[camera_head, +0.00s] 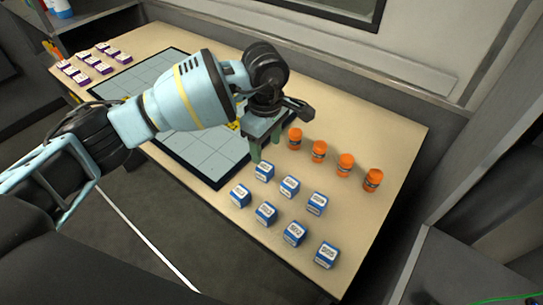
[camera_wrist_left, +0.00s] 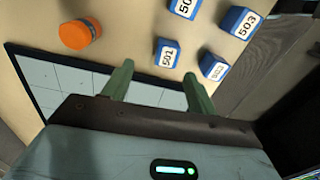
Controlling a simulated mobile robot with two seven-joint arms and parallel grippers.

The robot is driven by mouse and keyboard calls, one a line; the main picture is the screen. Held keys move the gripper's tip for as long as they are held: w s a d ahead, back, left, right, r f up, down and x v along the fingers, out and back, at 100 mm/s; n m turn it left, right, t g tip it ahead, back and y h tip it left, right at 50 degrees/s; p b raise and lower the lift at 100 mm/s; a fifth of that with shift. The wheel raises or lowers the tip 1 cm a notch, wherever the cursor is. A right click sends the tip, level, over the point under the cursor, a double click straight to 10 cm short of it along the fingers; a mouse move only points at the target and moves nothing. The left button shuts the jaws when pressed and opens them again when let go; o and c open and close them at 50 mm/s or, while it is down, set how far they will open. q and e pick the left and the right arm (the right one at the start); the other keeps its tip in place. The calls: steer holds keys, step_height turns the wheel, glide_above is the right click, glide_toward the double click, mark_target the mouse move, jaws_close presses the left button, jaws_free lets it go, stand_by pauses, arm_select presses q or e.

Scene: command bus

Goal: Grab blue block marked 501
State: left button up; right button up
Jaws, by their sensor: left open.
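The blue block marked 501 (camera_wrist_left: 167,55) has a white label and sits on the table, ahead of and between the fingertips of my left gripper (camera_wrist_left: 157,82) in the left wrist view. The gripper is open and empty. In the head view my left gripper (camera_head: 265,148) points down just behind the nearest blue block (camera_head: 264,172), which appears to be the 501 one; its label is too small to read there. The block stands apart from the fingers. My right gripper is not in view.
Several other blue blocks, including one marked 503 (camera_wrist_left: 240,22), stand close by. A row of orange cylinders (camera_head: 319,152) is to the right. A dark-edged grid panel (camera_head: 205,160) lies left of the blocks. Purple-and-white blocks (camera_head: 85,66) sit at the far left.

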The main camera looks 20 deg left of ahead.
mark_target(265, 167)
arm_select(q)
steer(key=shift+s+r, duration=0.1)
steer(key=shift+s, duration=0.4)
step_height(265, 167, down, 3)
steer(key=shift+w+r, duration=0.15)
steer(key=shift+r, duration=0.05)
steer(key=shift+s+f+p, duration=0.15)
steer(key=shift+f, duration=1.15)
steer(key=shift+s+f+p, duration=0.1)
steer(key=shift+f+p, duration=0.05)
steer(key=shift+f, duration=1.1)
steer(key=shift+c, duration=0.2)
steer(key=c, duration=1)
steer(key=shift+r, duration=0.1)
